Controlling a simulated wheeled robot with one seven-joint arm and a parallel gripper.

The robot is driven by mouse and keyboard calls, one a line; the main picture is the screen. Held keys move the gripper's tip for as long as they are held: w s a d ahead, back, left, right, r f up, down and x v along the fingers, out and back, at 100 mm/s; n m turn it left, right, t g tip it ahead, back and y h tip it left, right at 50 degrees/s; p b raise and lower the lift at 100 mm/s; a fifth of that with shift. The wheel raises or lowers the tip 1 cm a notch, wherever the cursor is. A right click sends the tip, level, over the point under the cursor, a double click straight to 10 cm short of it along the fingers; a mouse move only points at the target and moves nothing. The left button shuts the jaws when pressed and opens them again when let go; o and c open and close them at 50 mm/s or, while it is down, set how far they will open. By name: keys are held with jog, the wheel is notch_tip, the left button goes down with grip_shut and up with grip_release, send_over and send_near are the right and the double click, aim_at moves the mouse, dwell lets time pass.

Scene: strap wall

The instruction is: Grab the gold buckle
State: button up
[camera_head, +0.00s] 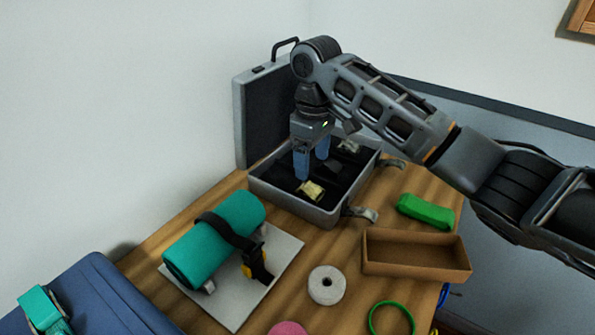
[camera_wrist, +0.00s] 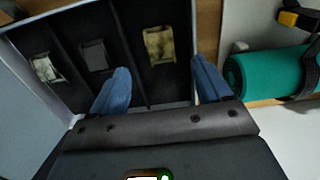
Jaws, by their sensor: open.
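The gold buckle (camera_head: 311,190) lies in an open grey case (camera_head: 268,202), in the compartment nearest the green roll. In the wrist view the gold buckle (camera_wrist: 159,45) is ahead of my fingertips, at the top middle. A dark grey buckle (camera_wrist: 95,55) lies in the middle compartment and a silver buckle (camera_wrist: 46,68) in the far one. My gripper (camera_head: 313,172) points down over the case, its blue fingers apart and empty. In the wrist view my gripper (camera_wrist: 160,82) has the gold buckle between the lines of its two fingers, not touching it.
The case's raised lid (camera_head: 258,115) stands behind. A green roll (camera_head: 215,240) with a black strap lies on a white board at the left. A cardboard box (camera_head: 415,270), green bundle (camera_head: 426,212) and white tape roll (camera_head: 327,285) are on the wooden table.

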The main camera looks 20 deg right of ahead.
aim_at(309, 187)
jog(key=shift+w+f, duration=0.15)
jog(key=shift+w, duration=0.15)
jog(key=shift+f, duration=0.25)
jog(key=shift+s+a+f+p, duration=0.1)
jog(key=shift+f+p, duration=0.3)
jog(key=shift+f, duration=1.35)
jog(key=shift+a+f+p, duration=0.1)
jog(key=shift+f+p, duration=0.3)
jog(key=shift+f, duration=1.35)
jog(key=c, duration=1.2)
jog(key=shift+r, duration=0.15)
